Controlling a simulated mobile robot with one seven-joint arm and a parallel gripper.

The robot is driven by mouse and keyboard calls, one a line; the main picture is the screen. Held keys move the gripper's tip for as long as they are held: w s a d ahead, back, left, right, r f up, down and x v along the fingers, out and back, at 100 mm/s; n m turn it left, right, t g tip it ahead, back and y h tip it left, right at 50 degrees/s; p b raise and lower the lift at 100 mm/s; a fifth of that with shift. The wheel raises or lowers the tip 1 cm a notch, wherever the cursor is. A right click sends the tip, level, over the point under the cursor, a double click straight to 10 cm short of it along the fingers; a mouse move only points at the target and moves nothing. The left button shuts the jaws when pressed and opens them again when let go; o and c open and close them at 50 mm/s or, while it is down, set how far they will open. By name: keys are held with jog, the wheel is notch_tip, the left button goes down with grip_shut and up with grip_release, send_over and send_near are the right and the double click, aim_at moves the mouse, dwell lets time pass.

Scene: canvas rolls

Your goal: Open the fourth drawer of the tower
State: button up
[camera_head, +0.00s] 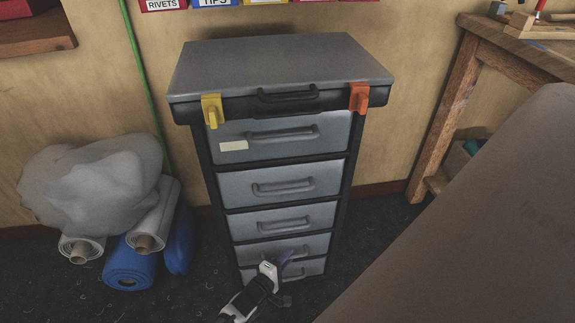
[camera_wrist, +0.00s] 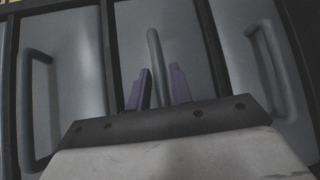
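The tower (camera_head: 280,70) is a grey drawer cabinet with a black frame, standing against the wall. Its fourth drawer (camera_head: 248,251), counted from the top, is low down and looks shut; my gripper partly hides it. My gripper (camera_head: 287,258) is in front of this drawer near its handle. In the wrist view, the two purple fingers of my gripper (camera_wrist: 160,69) are apart, one on each side of a grey bar handle (camera_wrist: 154,48). The handle's near end is hidden behind my gripper; I cannot tell whether the fingers touch it.
A yellow latch (camera_head: 212,109) and an orange latch (camera_head: 359,97) sit at the tower's top corners. White rolls (camera_head: 154,224) and a blue roll (camera_head: 129,266) lie left, under a grey bundle (camera_head: 95,185). A wooden workbench (camera_head: 447,110) stands right. Other drawer handles (camera_wrist: 35,105) flank my gripper.

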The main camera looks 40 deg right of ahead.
jog(key=shift+w+d, duration=0.1)
jog(key=shift+d, duration=0.25)
jog(key=shift+c, duration=0.4)
grip_shut()
jog(key=shift+a, duration=0.1)
